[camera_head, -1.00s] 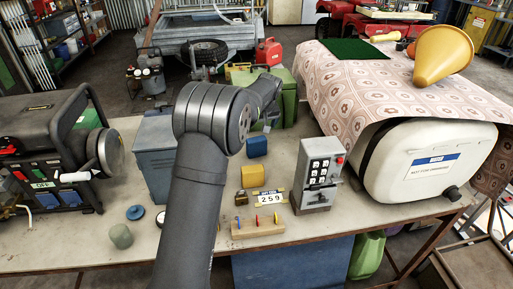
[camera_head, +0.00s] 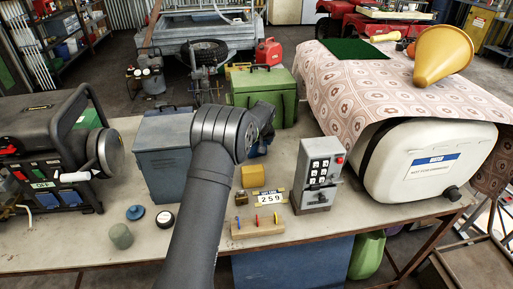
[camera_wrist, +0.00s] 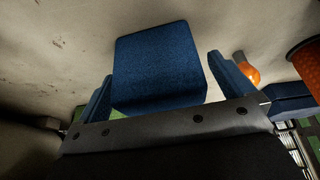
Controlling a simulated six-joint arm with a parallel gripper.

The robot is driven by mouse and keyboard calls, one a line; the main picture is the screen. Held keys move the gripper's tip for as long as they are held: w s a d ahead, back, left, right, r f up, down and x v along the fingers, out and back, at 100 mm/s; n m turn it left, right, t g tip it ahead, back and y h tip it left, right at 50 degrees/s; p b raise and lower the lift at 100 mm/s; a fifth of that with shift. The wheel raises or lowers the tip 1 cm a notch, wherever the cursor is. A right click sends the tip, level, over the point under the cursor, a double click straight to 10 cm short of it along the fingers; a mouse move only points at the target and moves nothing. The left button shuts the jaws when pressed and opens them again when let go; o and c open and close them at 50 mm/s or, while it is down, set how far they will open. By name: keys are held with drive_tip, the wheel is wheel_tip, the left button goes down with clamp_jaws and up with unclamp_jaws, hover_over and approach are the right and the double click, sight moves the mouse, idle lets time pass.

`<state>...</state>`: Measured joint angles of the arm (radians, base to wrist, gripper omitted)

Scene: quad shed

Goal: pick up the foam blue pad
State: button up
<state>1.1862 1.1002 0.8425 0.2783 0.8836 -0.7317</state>
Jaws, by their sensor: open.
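The foam blue pad, a blue block (camera_wrist: 158,62), fills the middle of the wrist view, between my two blue-faced fingers. My gripper (camera_wrist: 160,72) is open, with a gap visible on each side of the pad. In the head view, my gripper (camera_head: 264,138) is low over the bench at the pad's place, in front of the green box. The pad is largely hidden there behind my arm and gripper, with only dark blue showing. I cannot tell whether the fingers touch it.
A grey keypad box (camera_head: 318,175) stands right, a blue-grey box (camera_head: 163,155) left, and a green box (camera_head: 265,92) behind.

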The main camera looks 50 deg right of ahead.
drive_tip(key=c, duration=1)
drive_tip(key=shift+r, duration=0.1)
drive_tip(key=shift+c, duration=0.2)
